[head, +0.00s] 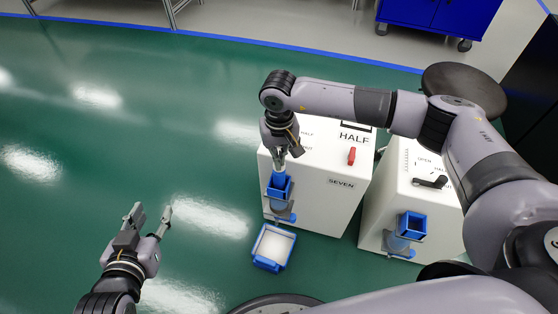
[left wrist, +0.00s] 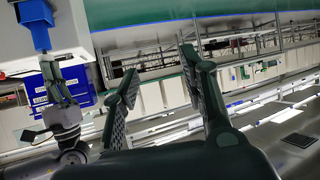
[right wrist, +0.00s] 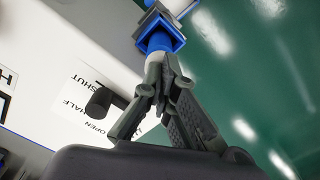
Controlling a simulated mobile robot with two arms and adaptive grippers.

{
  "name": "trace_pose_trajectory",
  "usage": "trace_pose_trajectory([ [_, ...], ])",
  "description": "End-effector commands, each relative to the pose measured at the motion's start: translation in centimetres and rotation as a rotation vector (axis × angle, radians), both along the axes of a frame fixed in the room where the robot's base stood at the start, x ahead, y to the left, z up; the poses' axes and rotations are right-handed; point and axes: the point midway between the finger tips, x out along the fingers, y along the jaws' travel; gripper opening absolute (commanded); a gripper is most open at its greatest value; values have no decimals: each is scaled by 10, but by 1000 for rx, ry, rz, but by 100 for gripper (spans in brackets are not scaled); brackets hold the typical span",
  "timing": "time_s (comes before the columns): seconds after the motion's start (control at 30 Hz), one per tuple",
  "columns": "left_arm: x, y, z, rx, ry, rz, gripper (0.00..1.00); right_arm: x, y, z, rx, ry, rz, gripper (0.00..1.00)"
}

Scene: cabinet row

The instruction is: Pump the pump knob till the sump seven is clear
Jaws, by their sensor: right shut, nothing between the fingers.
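The white cabinet marked SEVEN (head: 318,195) stands right of centre in the head view. On its left front face is a blue fixture (head: 279,186) with a square collar, seen from above in the right wrist view (right wrist: 160,40). A pale cylindrical part sits at the collar beside my fingertips; I cannot tell for sure that it is the pump knob. My right gripper (head: 281,160) is shut and empty, tips right at this pale part (right wrist: 163,65); contact is unclear. My left gripper (head: 152,208) is open and empty over the floor. The sump's inside is not visible.
A blue tray with a white inside (head: 272,247) lies below the fixture. A second white cabinet (head: 405,190) stands right, with a black lever (head: 431,182) and a blue funnel (head: 412,224). Green floor at left is clear.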

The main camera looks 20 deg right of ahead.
Motion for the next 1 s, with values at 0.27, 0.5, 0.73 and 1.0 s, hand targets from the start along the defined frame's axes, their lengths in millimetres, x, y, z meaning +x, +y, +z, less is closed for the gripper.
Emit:
trace_pose_trajectory([
  [0.27,6,-2,8,-10,-50,-3,40,0,0,-3,0,0,0,0],
  [0.5,11,-4,16,-19,-92,-5,40,0,0,-5,0,1,0,0],
  [0.73,15,-6,24,-28,-134,-8,40,0,0,-7,0,1,0,0],
  [1.0,19,-8,32,-40,-181,-11,40,0,0,-9,0,1,0,0],
])
